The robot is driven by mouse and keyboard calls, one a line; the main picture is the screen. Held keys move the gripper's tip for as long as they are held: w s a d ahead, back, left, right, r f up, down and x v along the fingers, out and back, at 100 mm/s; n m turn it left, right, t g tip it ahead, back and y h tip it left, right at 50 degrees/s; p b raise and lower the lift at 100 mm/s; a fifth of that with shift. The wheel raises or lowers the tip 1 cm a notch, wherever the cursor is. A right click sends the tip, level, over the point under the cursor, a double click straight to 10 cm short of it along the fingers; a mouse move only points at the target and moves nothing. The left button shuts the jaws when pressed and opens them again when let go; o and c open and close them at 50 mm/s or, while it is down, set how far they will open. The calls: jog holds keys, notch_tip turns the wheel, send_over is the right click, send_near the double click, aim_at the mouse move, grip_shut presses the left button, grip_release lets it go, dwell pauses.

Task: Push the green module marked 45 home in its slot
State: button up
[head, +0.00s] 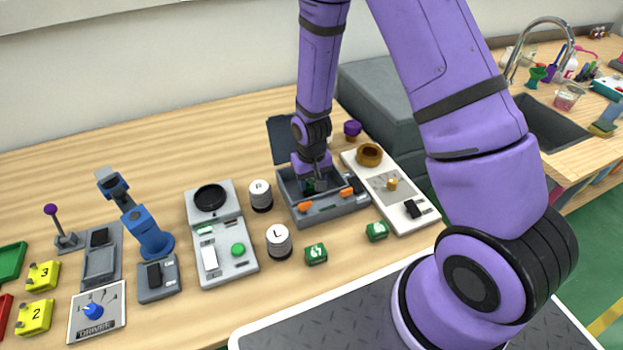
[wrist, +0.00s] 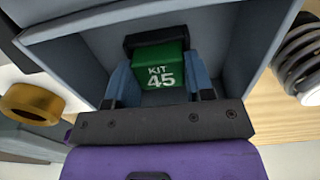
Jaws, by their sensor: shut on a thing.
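The green module marked KIT 45 (wrist: 158,65) sits between the two blue fingers of my gripper (wrist: 159,84) in the wrist view. The gripper is shut on it. A black piece shows just behind its top edge. The module is inside a grey open box (wrist: 250,38) whose walls rise around it. In the head view my gripper (head: 314,182) reaches down into the same grey box (head: 331,214), with a bit of green showing at the fingers. The module's underside and the slot are hidden, so I cannot tell how deep it sits.
A green block marked 67 (head: 316,254) and another green block (head: 377,231) lie in front. A white panel with a brown ring (head: 369,155) is right; lettered cylinders (head: 278,241) are left.

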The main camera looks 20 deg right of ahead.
jog(key=shift+s+f, duration=0.2)
jog(key=shift+f, duration=0.1)
dwell(0.8)
jog(key=o, duration=0.7)
jog(key=shift+c, duration=0.9)
jog(key=shift+o, duration=0.5)
jog(key=shift+r, duration=0.2)
jog(key=o, duration=0.4)
jog(key=shift+w+r, duration=0.15)
jog(key=shift+r, duration=0.1)
jog(key=shift+c, duration=0.2)
jog(key=shift+r, duration=3.05)
